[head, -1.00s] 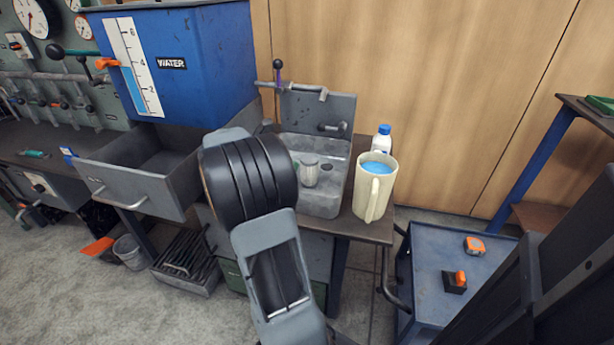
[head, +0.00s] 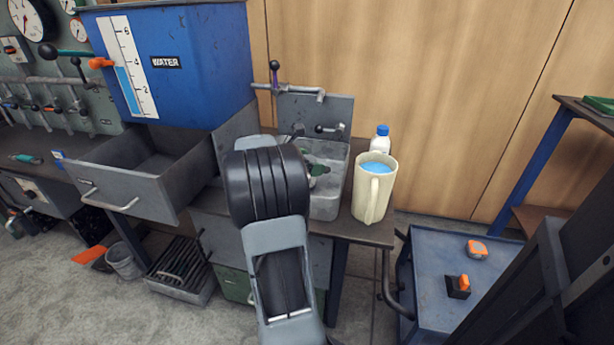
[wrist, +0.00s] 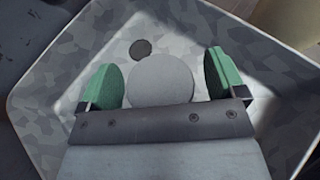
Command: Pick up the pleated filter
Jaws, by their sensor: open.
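The pleated filter (wrist: 161,80) shows in the wrist view as a round grey top, standing in the grey sink (wrist: 60,85). My gripper (wrist: 163,76) is open, with one green-padded finger on each side of the filter and a gap to the right finger. I cannot tell whether the left pad touches it, or how deep the fingers reach. In the head view my arm hides the filter, and only a bit of a green finger (head: 318,169) shows over the sink (head: 327,205).
A dark round drain (wrist: 141,49) lies beyond the filter. A tap (head: 300,90) reaches over the sink. A cream jug (head: 372,200) of blue liquid and a white bottle (head: 381,140) stand to the right. An open drawer (head: 125,185) juts out at left.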

